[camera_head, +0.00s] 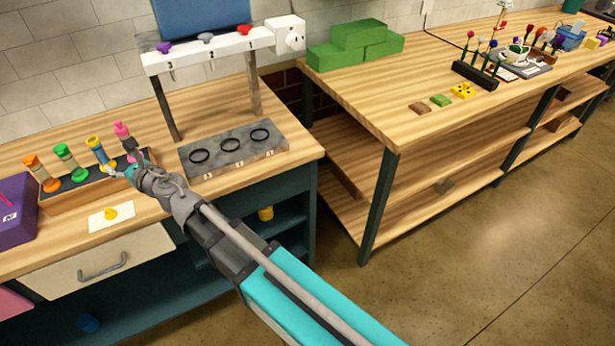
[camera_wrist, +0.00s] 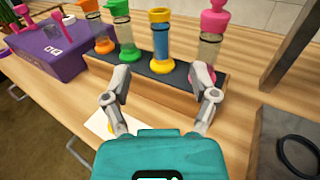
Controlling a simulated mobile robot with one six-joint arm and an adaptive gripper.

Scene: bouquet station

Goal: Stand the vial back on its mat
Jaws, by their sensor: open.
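A clear vial with a yellow cap and base and blue contents (camera_wrist: 160,42) stands upright on a dark strip in a wooden tray (camera_wrist: 185,98). It also shows in the head view (camera_head: 97,146). My gripper (camera_wrist: 162,82) is open, its fingers on either side of the near edge of the tray in front of this vial, with nothing held. In the head view, my gripper (camera_head: 127,163) is at the tray's right end. A white mat with a yellow spot (camera_head: 110,214) lies on the table in front of the tray; my gripper partly hides it in the wrist view.
Orange (camera_head: 38,170), green (camera_head: 68,159) and pink (camera_head: 122,131) vials share the tray. A purple box (camera_head: 15,210) is at left. A stand (camera_head: 215,48) and a grey three-ring plate (camera_head: 235,150) are at right. Bare tabletop lies between the mat and plate.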

